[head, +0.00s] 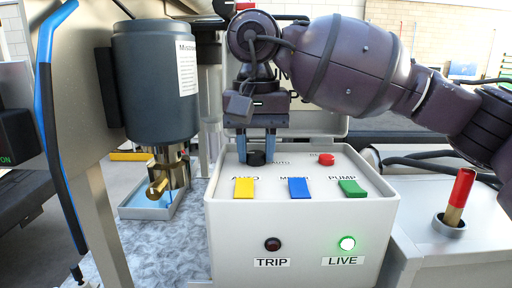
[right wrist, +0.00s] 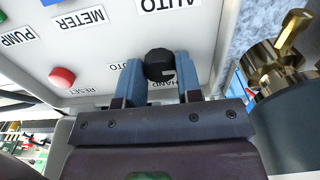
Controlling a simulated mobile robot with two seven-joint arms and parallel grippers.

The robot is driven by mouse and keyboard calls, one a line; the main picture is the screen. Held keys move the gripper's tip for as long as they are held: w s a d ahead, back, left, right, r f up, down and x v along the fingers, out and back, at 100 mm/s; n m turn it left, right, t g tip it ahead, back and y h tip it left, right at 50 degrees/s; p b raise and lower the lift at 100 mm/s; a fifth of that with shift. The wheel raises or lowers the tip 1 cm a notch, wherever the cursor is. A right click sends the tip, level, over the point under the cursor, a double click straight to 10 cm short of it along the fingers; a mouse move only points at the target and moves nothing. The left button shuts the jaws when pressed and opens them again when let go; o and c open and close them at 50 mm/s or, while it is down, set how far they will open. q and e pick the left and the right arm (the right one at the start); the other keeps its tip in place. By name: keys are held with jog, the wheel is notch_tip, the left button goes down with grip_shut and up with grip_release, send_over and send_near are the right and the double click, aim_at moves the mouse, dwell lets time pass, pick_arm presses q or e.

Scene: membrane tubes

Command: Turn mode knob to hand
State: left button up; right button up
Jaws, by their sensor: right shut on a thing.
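The black mode knob (head: 257,158) stands on top of the white control box (head: 225,212), near its back left. In the right wrist view the round knob (right wrist: 158,65) sits between the two blue fingers of my right gripper (right wrist: 160,70), which is shut on it. The HAND label, upside down and partly covered, lies below the knob there; the AUTO label is to its left. A small pale mark shows on the knob's lower right, but I cannot tell its exact setting. In the head view my right gripper (head: 257,146) points down onto the knob. My left gripper is out of view.
A red reset button (head: 326,159) is right of the knob. Yellow (head: 244,188), blue (head: 299,188) and green (head: 352,188) tabs line the box's front. The LIVE lamp (head: 347,243) glows green; the TRIP lamp (head: 272,244) is dark. A grey cylinder (head: 150,85) and brass valve (head: 165,175) stand left.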

aim_at(256, 153)
jog(key=o, duration=0.9)
jog(key=shift+o, duration=0.2)
notch_tip(256, 153, up, 11)
jog(key=shift+s+f, duration=0.1)
jog(key=shift+f, duration=0.05)
